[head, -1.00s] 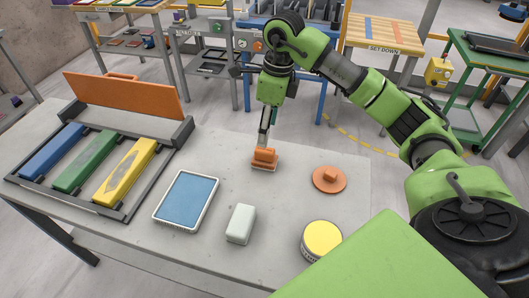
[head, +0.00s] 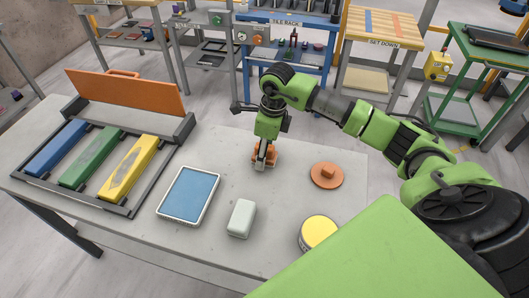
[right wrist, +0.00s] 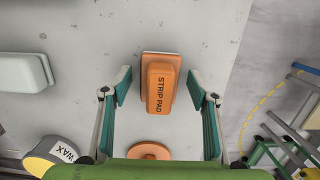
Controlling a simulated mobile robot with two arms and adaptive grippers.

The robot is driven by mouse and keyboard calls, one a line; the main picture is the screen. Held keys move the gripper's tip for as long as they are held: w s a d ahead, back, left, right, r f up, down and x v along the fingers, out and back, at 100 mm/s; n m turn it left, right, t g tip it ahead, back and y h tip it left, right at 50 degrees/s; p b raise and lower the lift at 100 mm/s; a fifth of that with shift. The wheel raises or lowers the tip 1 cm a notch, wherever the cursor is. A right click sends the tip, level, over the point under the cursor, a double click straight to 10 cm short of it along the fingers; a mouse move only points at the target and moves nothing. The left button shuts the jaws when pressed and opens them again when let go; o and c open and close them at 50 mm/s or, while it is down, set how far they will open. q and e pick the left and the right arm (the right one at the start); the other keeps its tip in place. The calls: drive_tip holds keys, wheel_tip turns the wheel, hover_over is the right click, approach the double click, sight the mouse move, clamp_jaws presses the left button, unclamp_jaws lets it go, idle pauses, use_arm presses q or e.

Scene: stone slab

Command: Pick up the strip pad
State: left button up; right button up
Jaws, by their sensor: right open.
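The strip pad (right wrist: 161,88) is an orange block lettered "STRIP PAD" on a thin pale base, lying on the grey stone slab. In the head view the strip pad (head: 257,154) is partly hidden behind my right gripper (head: 263,160), which points down at it. In the right wrist view my right gripper (right wrist: 165,90) is open, with one finger on each side of the pad. A gap shows between each finger and the pad there. My left gripper is not in either view.
An orange round pad (head: 327,175) lies to the right, a yellow-lidded wax tin (head: 319,232) nearer. A pale block (head: 241,218) and a blue-topped tray (head: 188,195) lie left. A dark rack (head: 127,207) with blue, green and yellow bars stands further left.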

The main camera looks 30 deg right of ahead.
drive_tip(key=c, duration=1.2)
drive_tip(key=shift+c, duration=0.2)
drive_tip(key=shift+r, duration=0.15)
drive_tip(key=shift+r+b, duration=0.25)
drive_tip(key=shift+b, duration=0.05)
wheel_tip(320, 180, up, 2)
drive_tip(key=shift+w+r+b, duration=0.1)
drive_tip(key=shift+r+b, duration=0.05)
drive_tip(key=shift+b, duration=0.6)
drive_tip(key=s+a+r+b, duration=0.3)
drive_tip(key=s+a+r, duration=0.6)
drive_tip(key=s+r, duration=0.1)
drive_tip(key=shift+s+a, duration=0.25)
drive_tip(key=shift+s, duration=0.05)
